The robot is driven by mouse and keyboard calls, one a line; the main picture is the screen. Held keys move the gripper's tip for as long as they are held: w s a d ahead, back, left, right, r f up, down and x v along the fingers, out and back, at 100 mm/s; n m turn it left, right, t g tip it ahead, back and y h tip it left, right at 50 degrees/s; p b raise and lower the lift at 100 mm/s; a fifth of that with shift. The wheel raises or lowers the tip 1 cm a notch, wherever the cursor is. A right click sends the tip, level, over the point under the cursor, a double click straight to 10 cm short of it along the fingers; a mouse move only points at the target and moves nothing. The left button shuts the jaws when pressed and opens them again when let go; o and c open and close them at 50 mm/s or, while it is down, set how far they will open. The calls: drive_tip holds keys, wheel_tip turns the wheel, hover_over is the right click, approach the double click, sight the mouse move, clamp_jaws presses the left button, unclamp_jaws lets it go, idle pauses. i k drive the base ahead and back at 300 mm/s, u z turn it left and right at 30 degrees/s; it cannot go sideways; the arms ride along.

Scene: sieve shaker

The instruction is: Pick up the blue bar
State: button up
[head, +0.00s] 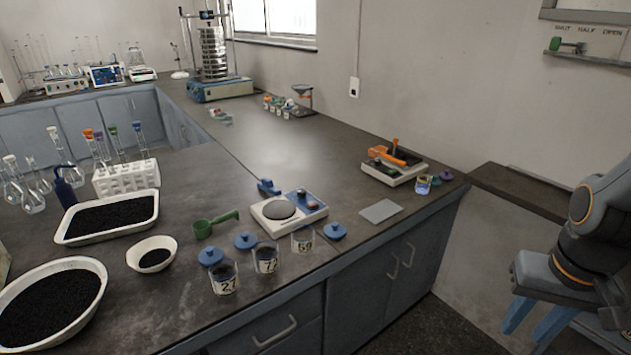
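A small blue piece (268,186) lies on the dark bench just behind the white balance (280,212). It is short and blocky, with a raised part, and is the nearest match to a blue bar; its exact shape is too small to tell. My gripper (535,322) is at the lower right, in front of the bench and well away from the blue piece. Its two blue-grey fingers point down with a gap between them, and nothing shows between them.
A white device (394,167) with an orange handle is to the right. The sieve shaker (220,89) stands at the back. The bench middle is clear.

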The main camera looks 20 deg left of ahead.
sight(266, 184)
drive_tip(key=z, duration=0.05)
drive_tip(key=i, duration=1.1)
drive_tip(key=u, duration=1.9)
drive_tip(key=i, duration=0.5)
drive_tip(key=u, duration=0.05)
